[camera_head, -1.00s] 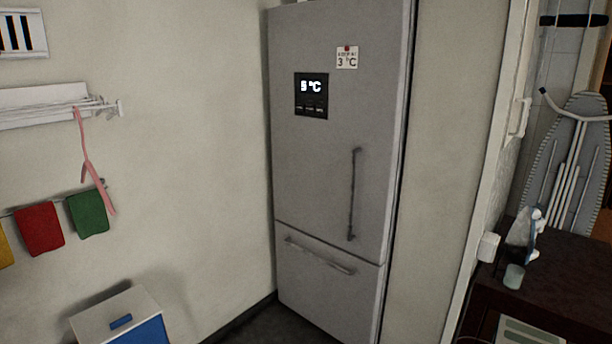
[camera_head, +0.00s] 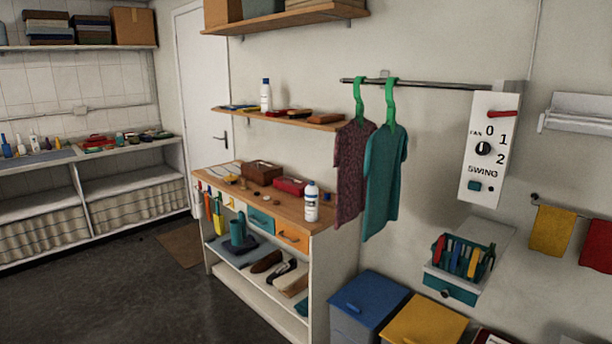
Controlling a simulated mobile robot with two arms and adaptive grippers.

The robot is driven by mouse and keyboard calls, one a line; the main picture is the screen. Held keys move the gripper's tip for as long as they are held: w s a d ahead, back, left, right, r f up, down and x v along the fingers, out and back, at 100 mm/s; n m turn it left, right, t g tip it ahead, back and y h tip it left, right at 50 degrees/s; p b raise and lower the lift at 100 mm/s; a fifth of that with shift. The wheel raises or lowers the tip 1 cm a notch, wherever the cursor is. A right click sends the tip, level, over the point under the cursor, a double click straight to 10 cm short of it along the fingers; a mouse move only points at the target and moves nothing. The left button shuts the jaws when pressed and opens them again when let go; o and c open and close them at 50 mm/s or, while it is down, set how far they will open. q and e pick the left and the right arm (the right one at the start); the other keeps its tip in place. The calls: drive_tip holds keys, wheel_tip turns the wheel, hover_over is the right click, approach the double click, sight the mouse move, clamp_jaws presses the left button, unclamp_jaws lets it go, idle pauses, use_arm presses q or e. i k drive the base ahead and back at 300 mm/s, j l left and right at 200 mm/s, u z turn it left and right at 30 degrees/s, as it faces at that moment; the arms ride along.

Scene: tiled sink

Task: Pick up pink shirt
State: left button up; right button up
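Two shirts hang on green hangers from a metal rod (camera_head: 430,84) on the wall. The left one is a dark pinkish-maroon patterned shirt (camera_head: 352,165). The right one is a teal shirt (camera_head: 383,180), which hangs close beside it and overlaps its right edge. No plainly bright pink shirt shows. Neither of my grippers is in view.
A wooden-topped workbench (camera_head: 255,195) with bottles, boxes and shoes stands left of the shirts. Blue (camera_head: 368,303) and yellow (camera_head: 425,322) bins stand below them. A wall-mounted holder (camera_head: 458,285) juts out at right. Dark open floor (camera_head: 120,295) lies at left.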

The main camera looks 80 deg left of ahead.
sight(351, 140)
drive_tip(key=u, duration=2.3)
